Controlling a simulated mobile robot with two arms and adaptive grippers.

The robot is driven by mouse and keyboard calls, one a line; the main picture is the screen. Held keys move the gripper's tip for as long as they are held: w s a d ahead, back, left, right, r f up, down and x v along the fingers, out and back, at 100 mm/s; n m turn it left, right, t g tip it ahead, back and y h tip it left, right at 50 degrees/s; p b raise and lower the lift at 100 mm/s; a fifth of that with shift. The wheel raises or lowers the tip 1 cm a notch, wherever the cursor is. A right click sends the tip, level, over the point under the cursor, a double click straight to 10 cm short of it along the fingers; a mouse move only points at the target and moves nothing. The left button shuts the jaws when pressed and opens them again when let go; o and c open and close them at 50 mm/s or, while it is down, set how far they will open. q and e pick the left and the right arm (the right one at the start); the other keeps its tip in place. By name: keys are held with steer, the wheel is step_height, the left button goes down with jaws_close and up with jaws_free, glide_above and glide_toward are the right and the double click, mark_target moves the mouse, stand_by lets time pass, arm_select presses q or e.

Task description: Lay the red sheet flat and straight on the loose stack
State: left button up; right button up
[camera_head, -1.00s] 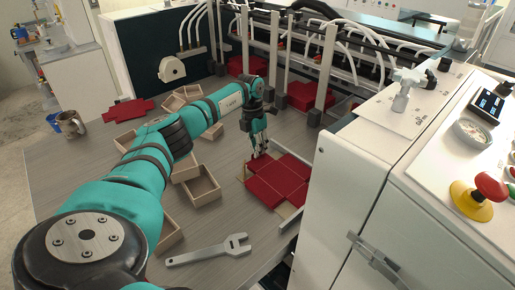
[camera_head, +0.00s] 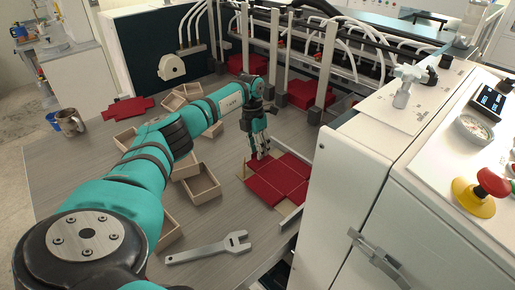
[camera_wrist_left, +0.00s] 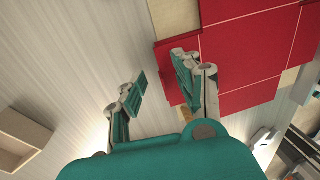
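A red cross-shaped sheet (camera_head: 279,181) lies at the table's right, beside the white machine. Tan material (camera_wrist_left: 290,82) shows at its inner corners, beneath it; whether this is the loose stack, I cannot tell. My left gripper (camera_head: 262,152) points down at the sheet's far left edge. In the left wrist view the gripper (camera_wrist_left: 158,85) is open with a wide gap. One finger is over or against a flap of the red sheet (camera_wrist_left: 240,58); the other is over bare table. Contact with the flap is unclear. My right gripper is out of view.
Another red cross-shaped piece (camera_head: 128,108) lies at the table's far left. Open wooden boxes (camera_head: 201,184) stand under and beside my arm. A wrench (camera_head: 208,248) lies in front. Red stacks (camera_head: 308,93) stand among the machine's posts. The white machine (camera_head: 345,185) bounds the right.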

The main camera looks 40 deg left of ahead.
arm_select(q)
step_height(320, 180, up, 12)
steer(key=a, duration=0.1)
steer(key=shift+a, duration=0.35)
steer(key=shift+f, duration=0.15)
